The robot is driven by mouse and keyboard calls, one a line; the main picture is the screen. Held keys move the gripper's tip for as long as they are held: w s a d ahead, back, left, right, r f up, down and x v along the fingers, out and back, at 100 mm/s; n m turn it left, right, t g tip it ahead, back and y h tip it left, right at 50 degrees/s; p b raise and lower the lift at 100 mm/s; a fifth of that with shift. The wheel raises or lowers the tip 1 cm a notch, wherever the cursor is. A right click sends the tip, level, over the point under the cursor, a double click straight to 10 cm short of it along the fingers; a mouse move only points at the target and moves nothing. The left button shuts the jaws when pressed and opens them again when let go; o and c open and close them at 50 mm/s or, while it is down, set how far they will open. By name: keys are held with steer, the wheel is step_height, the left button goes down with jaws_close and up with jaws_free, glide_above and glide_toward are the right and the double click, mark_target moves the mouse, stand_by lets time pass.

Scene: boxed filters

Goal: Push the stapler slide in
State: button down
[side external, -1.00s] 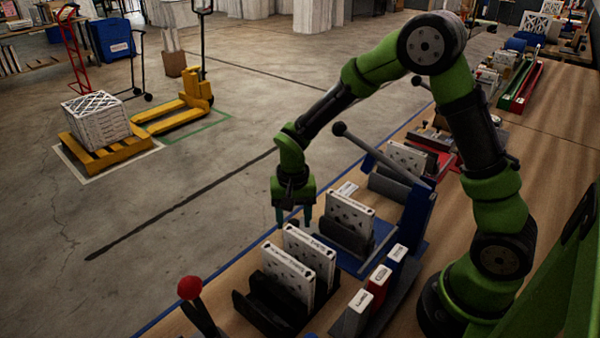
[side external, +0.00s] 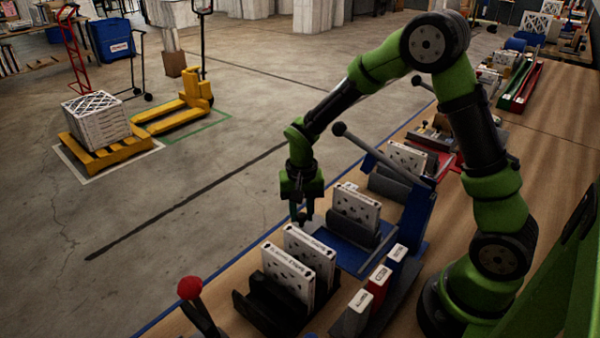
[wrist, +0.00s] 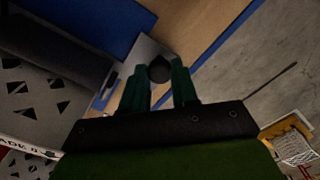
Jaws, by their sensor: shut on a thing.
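The blue stapler (side external: 417,222) stands on the bench with its long lever and black ball (side external: 339,128) raised. Its dark slide (side external: 345,233) carries a white boxed filter (side external: 357,207) upright over a blue base. My gripper (side external: 302,219) is low at the slide's outer end, left of the box. In the wrist view, my gripper's teal fingers (wrist: 160,85) are shut on a dark round knob (wrist: 159,69) above a light grey plate (wrist: 150,50). The box's perforated side (wrist: 25,98) shows at the left of the wrist view. The fingers partly hide the knob.
A black rack (side external: 262,307) with two white filter boxes (side external: 310,255) stands in front, near the gripper. A red-ball lever (side external: 190,287) is at front left. Open floor lies left of the bench.

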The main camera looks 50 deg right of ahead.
steer(key=shift+d, duration=2.6)
steer(key=c, duration=0.9)
jaws_free()
steer(key=shift+o, duration=0.2)
steer(key=shift+a, duration=0.1)
